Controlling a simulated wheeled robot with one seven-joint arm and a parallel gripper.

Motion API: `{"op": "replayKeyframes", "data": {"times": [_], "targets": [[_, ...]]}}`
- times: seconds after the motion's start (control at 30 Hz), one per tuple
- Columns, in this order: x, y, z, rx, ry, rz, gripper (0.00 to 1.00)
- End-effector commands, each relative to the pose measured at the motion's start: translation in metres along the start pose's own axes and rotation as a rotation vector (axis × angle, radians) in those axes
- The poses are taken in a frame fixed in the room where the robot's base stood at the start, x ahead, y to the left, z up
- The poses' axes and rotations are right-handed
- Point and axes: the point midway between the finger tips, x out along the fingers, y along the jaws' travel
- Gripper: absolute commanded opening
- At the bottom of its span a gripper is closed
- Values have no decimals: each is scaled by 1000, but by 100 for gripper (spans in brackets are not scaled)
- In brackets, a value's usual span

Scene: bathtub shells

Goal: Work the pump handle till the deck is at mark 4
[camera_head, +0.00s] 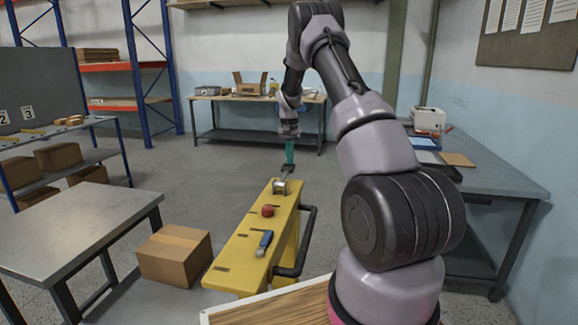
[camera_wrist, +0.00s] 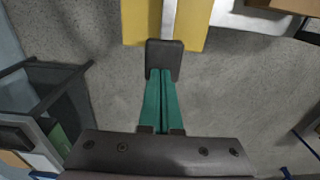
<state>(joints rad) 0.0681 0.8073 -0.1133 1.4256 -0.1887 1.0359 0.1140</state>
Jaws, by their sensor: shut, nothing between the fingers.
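My gripper (camera_head: 289,163) points down with its green fingers shut and empty. It is at the far end of a yellow body (camera_head: 240,247). A grey lever (camera_head: 284,181) rises there and looks like the pump handle. In the wrist view, the closed fingertips (camera_wrist: 161,76) are at the dark block (camera_wrist: 165,58) on the end of a pale bar (camera_wrist: 169,20); I cannot tell whether they touch it. A red knob (camera_head: 268,211) and a blue-handled part (camera_head: 264,243) are on the yellow top. I cannot make out the deck or a mark 4.
A cardboard box (camera_head: 174,254) stands left of the yellow body, near a grey table (camera_head: 80,222). A dark rail (camera_head: 309,235) runs along its right side. A workbench (camera_head: 490,175) is at the right. Number signs 2 and 3 (camera_head: 28,113) show at far left. Floor behind is clear.

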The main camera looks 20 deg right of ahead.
Motion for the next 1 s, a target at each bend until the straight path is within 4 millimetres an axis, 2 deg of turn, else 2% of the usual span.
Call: {"op": "replayKeyframes", "data": {"times": [0.03,0.2,0.4,0.6,1.0], "targets": [[-14,0,-1,1,5,-2,0],[-54,-1,-11,2,7,-4,0],[-89,-1,-18,2,6,-4,0],[-104,-1,-21,2,4,-3,0],[-105,-1,-21,2,4,-4,0]]}}
